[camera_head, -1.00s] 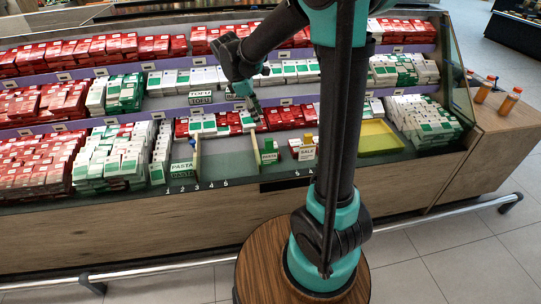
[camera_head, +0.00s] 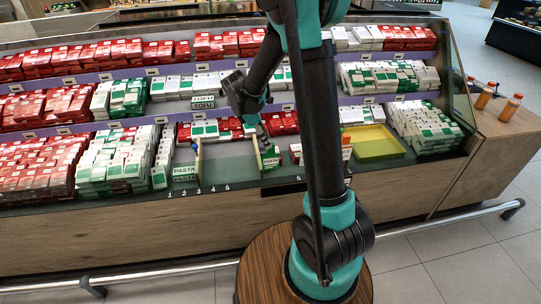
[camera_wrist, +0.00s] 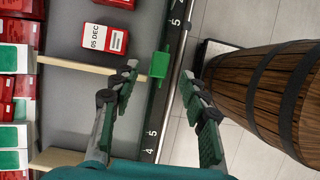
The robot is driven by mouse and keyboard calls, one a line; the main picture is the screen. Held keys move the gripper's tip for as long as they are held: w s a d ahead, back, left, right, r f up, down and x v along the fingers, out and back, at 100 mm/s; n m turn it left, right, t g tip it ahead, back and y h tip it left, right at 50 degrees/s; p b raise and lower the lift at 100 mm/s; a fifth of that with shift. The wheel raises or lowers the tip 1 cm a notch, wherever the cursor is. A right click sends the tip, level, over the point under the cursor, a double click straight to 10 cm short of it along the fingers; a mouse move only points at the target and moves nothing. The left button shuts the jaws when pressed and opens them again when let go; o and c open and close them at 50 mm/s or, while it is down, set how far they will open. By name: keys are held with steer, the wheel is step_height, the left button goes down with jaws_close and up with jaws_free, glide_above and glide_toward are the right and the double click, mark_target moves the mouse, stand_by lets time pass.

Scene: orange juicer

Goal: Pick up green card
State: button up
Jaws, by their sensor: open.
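A green card (camera_wrist: 159,66) shows in the wrist view, just ahead of and between the fingers of my gripper (camera_wrist: 159,76). In the head view, a green card marked PASTA (camera_head: 271,162) stands at the front edge of the display, right of an empty compartment. My gripper (camera_head: 264,142) hangs just above it there, tilted down. The fingers are apart, with nothing visibly held. I cannot tell from the head view whether a finger touches the card. Another green PASTA card (camera_head: 184,172) stands further left at the same front edge.
A pale divider (camera_wrist: 75,64) runs beside the left finger. A white and red box (camera_wrist: 105,38) lies beyond it. A wooden barrel (camera_wrist: 270,95) stands at right. In the head view, a yellow tray (camera_head: 376,142) sits right of my arm, and an empty compartment (camera_head: 228,165) lies left of the card.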

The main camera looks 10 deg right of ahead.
mark_target(270, 157)
steer(key=shift+x, duration=2.75)
jaws_close()
